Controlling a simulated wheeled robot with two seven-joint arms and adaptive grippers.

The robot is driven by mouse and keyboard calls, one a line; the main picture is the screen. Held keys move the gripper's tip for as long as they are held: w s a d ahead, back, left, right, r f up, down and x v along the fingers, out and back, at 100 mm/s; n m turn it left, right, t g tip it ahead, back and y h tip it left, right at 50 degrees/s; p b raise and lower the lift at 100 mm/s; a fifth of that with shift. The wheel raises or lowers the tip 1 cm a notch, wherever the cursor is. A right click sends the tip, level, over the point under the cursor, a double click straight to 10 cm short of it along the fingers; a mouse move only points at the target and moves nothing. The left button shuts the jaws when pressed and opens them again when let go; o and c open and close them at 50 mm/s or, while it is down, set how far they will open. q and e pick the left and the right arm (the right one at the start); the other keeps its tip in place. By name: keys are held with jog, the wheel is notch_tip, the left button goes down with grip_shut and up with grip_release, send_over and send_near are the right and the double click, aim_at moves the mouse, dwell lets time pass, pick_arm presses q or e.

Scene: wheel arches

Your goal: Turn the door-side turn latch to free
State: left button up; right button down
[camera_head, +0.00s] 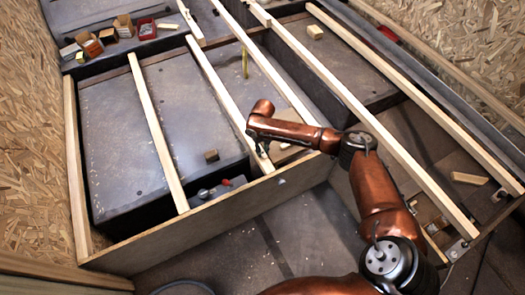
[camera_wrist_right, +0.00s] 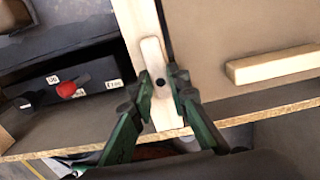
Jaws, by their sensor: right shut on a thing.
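A small light-wood turn latch (camera_wrist_right: 152,58) with a rounded end and a dark pivot shows in the right wrist view. It lies roughly in line with the pale slat (camera_wrist_right: 137,20) under it, near the frame's front edge. My right gripper (camera_wrist_right: 161,80) has its green fingers on both sides of the latch and is shut on it at the pivot. In the head view my right gripper (camera_head: 262,150) is at the slat's front end, where the latch is mostly hidden. My left gripper is not in view.
A dark panel with a red knob (camera_wrist_right: 66,90) and small white labels sits left of the slat. A loose wood block (camera_wrist_right: 272,64) lies to the right. Several small boxes (camera_head: 90,44) stand at the back left. Long slats cross the dark bays.

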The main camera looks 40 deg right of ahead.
aim_at(263, 152)
jog(key=c, duration=1.8)
grip_release()
jog(key=shift+c, duration=0.2)
notch_tip(263, 152, up, 12)
